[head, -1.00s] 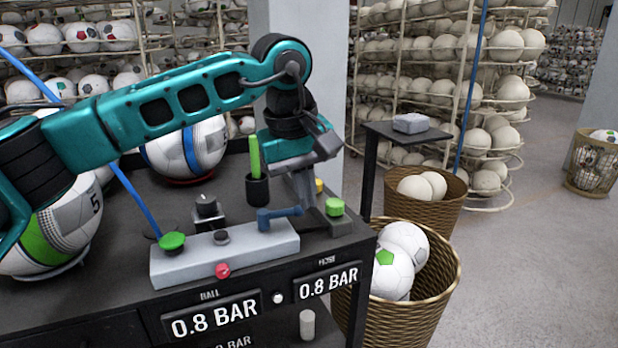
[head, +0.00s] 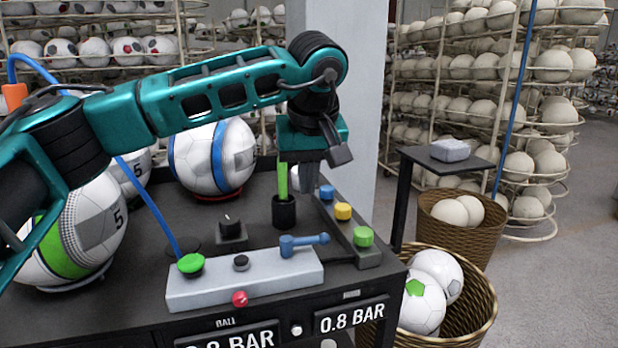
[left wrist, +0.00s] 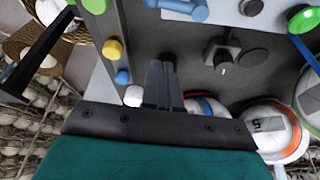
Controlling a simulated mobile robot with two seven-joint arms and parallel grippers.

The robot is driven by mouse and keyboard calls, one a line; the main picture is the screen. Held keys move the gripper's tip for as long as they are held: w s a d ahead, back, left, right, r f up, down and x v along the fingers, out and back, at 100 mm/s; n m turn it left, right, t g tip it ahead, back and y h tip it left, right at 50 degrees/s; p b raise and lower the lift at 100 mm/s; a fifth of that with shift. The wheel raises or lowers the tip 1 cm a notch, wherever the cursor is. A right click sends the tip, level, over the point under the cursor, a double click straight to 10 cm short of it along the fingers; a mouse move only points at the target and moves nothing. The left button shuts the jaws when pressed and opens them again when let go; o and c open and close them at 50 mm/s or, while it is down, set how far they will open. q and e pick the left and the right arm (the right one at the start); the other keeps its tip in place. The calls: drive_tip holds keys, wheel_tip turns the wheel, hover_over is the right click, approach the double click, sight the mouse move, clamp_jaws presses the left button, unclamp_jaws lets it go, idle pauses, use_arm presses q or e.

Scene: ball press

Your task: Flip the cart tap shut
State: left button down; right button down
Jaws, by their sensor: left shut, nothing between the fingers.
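The cart tap is a blue lever (head: 306,241) on a light grey block (head: 215,290) at the cart's front. Its handle points right, roughly along the block. The tap (left wrist: 186,10) is cut off at the top edge of the left wrist view. My left gripper (head: 311,188) is shut and empty, above the cart top behind the tap and apart from it. Its closed fingers (left wrist: 161,68) point towards the block in the left wrist view. My right gripper is not in view.
A black cup (head: 284,212) with a green stick stands near my fingers. Blue, yellow and green buttons (head: 343,211) line the cart's right side. A black knob (head: 231,228) and a green cap (head: 190,263) are left of the tap. Balls sit at left; a basket (head: 480,320) stands right.

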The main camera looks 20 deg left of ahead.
sight(305, 241)
use_arm(q)
wheel_tip(305, 241, down, 7)
drive_tip(key=shift+s+r, duration=0.1)
drive_tip(key=shift+s+d+p, duration=0.3)
drive_tip(key=shift+s+d, duration=0.05)
drive_tip(key=shift+s, duration=0.25)
